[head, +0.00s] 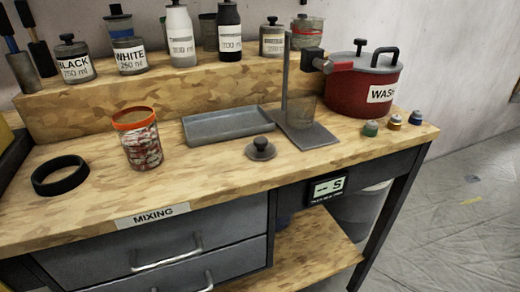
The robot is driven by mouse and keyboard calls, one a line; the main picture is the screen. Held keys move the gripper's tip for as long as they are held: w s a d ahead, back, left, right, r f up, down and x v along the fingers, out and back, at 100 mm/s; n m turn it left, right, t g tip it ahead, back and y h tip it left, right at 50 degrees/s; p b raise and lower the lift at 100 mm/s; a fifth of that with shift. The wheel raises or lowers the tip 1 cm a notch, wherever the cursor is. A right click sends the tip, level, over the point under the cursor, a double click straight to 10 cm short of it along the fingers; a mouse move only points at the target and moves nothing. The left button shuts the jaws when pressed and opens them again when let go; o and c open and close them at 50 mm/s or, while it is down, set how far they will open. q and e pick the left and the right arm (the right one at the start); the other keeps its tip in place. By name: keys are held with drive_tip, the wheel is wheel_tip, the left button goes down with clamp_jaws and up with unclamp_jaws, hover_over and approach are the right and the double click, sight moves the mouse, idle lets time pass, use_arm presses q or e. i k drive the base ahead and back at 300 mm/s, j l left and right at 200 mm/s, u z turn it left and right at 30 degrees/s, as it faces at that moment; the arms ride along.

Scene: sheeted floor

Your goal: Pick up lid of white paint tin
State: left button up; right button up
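The tin labelled WHITE 250 ml (130,58) stands upright on the raised wooden shelf at the back left. It shows a dark grey top; I cannot tell whether a lid sits on it, as another dark container stands right behind. I cannot tell which tin this lid belongs to. Neither of my grippers shows in the head view.
The BLACK tin (75,62), bottles and other jars share the shelf (190,88). On the bench are a black ring (60,185), a red-rimmed cup (138,150), a grey tray (228,126), a stand (312,137), a red WASH pot (350,90) and small capped pots (394,122). The front middle is clear.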

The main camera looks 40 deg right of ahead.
sight(261, 150)
drive_tip(key=i+j, duration=0.15)
drive_tip(key=j, duration=0.15)
drive_tip(key=i+j, duration=0.15)
drive_tip(key=j, duration=0.15)
drive_tip(key=i+j+z, duration=0.15)
drive_tip(key=j+z, duration=0.2)
drive_tip(key=i+j+z, duration=0.1)
drive_tip(key=j+z, duration=0.6)
drive_tip(key=j, duration=0.15)
drive_tip(key=z, duration=0.25)
